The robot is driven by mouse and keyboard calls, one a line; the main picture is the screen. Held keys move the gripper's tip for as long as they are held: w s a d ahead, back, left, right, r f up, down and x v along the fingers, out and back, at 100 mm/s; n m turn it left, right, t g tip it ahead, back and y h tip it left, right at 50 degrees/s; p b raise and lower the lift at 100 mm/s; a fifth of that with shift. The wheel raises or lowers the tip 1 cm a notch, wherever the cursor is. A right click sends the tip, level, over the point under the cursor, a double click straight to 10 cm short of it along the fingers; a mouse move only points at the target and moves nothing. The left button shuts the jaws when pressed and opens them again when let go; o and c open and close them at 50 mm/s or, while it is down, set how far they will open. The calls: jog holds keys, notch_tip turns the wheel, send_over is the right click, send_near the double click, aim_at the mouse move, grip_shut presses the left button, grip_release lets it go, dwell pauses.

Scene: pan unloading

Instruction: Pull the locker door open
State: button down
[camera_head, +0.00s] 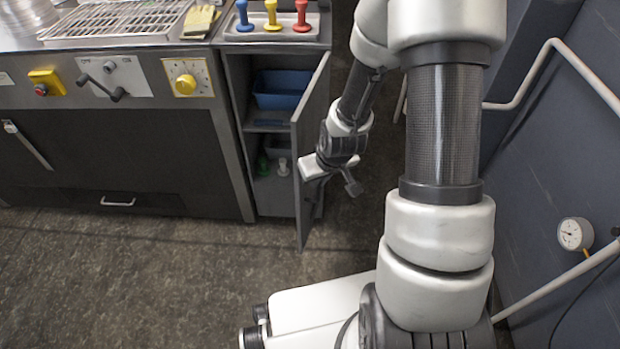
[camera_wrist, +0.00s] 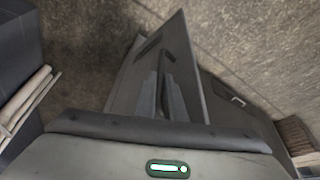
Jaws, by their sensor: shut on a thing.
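The locker door (camera_head: 307,140) is a grey panel standing open, swung out from the locker (camera_head: 235,100) at the right end of the counter. Its edge points towards me, and the shelves inside show. In the wrist view the door (camera_wrist: 195,65) rises ahead of the fingers. My gripper (camera_wrist: 162,95) is shut at the door's outer face, on what looks like its handle; the grip itself is mostly hidden. In the head view my gripper (camera_head: 308,175) is at the right side of the door, about mid-height.
Inside the locker are a blue bin (camera_head: 283,90) and a green item (camera_head: 263,165) beside a white one (camera_head: 283,167). Coloured-handled tools (camera_head: 272,14) stand on a tray above. A wall with a pipe rail (camera_head: 530,75) and gauge (camera_head: 575,234) is at right. Floor in front is clear.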

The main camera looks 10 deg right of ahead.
jog(key=shift+s+d+r+n+y+p, duration=0.15)
jog(key=shift+d+n+p, duration=0.25)
jog(key=shift+d, duration=0.7)
jog(key=shift+s+d+n+y+p, duration=0.15)
jog(key=shift+d+n, duration=0.45)
jog(key=shift+d, duration=0.5)
jog(key=shift+w, duration=0.1)
jog(key=c, duration=1.8)
grip_release()
jog(key=shift+c, duration=0.2)
jog(key=p+v, duration=0.9)
jog(key=v, duration=0.8)
jog(key=shift+p, duration=0.4)
jog(key=shift+d+r, duration=0.15)
jog(key=shift+r, duration=0.1)
